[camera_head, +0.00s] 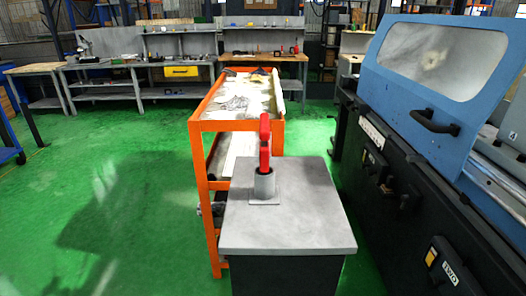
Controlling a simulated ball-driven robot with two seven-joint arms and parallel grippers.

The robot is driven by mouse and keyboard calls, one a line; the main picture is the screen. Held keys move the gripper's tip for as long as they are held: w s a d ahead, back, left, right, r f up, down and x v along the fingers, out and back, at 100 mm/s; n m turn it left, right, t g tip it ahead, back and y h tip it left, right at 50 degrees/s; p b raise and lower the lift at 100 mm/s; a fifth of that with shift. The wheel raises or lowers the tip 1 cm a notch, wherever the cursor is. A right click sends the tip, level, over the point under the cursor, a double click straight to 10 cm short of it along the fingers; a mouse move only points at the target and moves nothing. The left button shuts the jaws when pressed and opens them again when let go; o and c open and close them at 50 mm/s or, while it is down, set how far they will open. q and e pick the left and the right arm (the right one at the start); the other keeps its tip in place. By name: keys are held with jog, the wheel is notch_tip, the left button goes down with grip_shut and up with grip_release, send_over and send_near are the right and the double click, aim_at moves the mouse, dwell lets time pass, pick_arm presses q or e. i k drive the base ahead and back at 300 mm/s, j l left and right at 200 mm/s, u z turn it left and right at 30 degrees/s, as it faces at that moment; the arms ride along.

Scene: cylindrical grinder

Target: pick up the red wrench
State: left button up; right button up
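The red wrench (265,145) stands upright in a small grey cylindrical holder (264,185). Its lower end is hidden inside the holder. The holder has a square base and sits on the grey top of a dark cabinet (300,228) in the middle foreground. Neither of my grippers shows in the head view, and nothing touches the wrench.
An orange-framed cart (207,180) stands directly behind and left of the cabinet. The large blue and black grinder (440,85) fills the right side, close to the cabinet. Workbenches (170,88) line the back. Green floor (110,200) is open on the left.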

aim_at(264, 129)
jog(key=z, duration=0.3)
jog(key=j+z, duration=0.45)
jog(key=j, duration=0.15)
jog(key=j+z, duration=0.5)
jog(key=k+j, duration=0.1)
jog(key=j, duration=0.25)
jog(key=k+j, duration=0.1)
jog(key=j, duration=0.3)
jog(key=k+j+z, duration=0.1)
jog(key=j, duration=0.25)
jog(key=k+j, duration=0.1)
jog(key=j, duration=0.25)
jog(key=k+j, duration=0.1)
jog(key=j, duration=0.25)
jog(key=z, duration=1.45)
jog(key=i+j, duration=0.25)
jog(key=i, duration=0.2)
jog(key=i+j+z, duration=0.1)
jog(key=i, duration=0.3)
jog(key=i+j, duration=0.05)
jog(key=j, duration=0.05)
